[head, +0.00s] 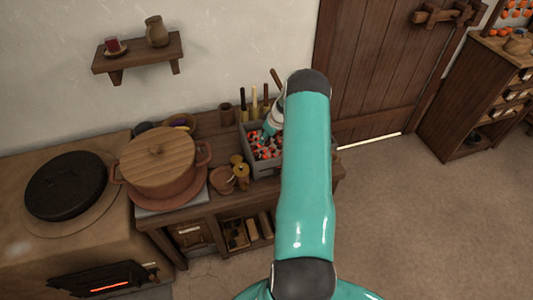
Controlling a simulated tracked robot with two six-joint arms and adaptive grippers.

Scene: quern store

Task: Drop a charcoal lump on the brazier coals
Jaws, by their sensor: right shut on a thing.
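The brazier (283,170) is a grey box of glowing orange and dark coals (264,153) near the right end of the wooden bench. My right arm comes in from the bottom and covers its right part. My right gripper (267,136) shows only in small part, just left of the arm, at the back of the coals. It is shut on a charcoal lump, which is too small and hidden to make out. I cannot tell whether the lump touches the coals. My left gripper is not in view.
A large lidded pot (158,160) stands left on the bench (213,206), with small bowls (222,180) between it and the brazier. Upright-handled tools (254,103) stand behind the brazier. A stove (40,240) is at left, a wall shelf (140,55) above. Floor at right is clear.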

